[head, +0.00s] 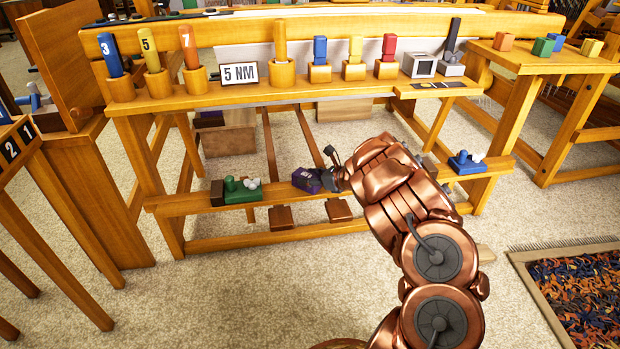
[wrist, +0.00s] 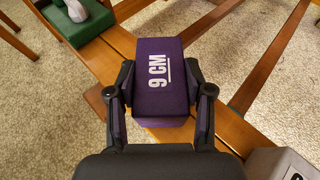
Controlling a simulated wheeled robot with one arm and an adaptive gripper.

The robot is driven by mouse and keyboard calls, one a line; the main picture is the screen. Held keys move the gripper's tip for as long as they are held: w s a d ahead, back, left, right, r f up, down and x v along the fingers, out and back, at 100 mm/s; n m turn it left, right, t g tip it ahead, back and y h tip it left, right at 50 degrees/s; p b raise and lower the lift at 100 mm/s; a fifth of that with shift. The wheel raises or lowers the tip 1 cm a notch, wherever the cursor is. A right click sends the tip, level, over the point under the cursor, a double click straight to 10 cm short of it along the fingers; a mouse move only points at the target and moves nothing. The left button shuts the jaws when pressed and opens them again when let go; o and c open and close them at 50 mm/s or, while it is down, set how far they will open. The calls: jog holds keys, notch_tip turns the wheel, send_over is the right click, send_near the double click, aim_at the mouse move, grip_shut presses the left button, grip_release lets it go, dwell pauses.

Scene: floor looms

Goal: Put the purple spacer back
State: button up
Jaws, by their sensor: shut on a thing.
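The purple spacer, marked "9 CM", is between the fingers of my gripper in the wrist view (wrist: 165,95). In the head view the purple spacer (head: 306,180) is at the low front rail (head: 278,191) of the loom, partly covered by my gripper (head: 328,178). My gripper (wrist: 160,78) is shut on the spacer, one finger on each side. The spacer is over or on the wooden rail; I cannot tell if it touches it.
A blue one (head: 467,162) sits right. A grey block (wrist: 282,163) is near my gripper. The shelf above holds numbered handles, coloured blocks and a "5 NM" sign (head: 239,73).

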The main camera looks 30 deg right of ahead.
jog(key=shift+f, duration=0.1)
jog(key=o, duration=1.3)
jog(key=shift+r+p, duration=0.3)
jog(key=p+v, duration=0.3)
jog(key=v, duration=0.9)
jog(key=shift+f, duration=0.15)
jog(key=shift+d, duration=0.1)
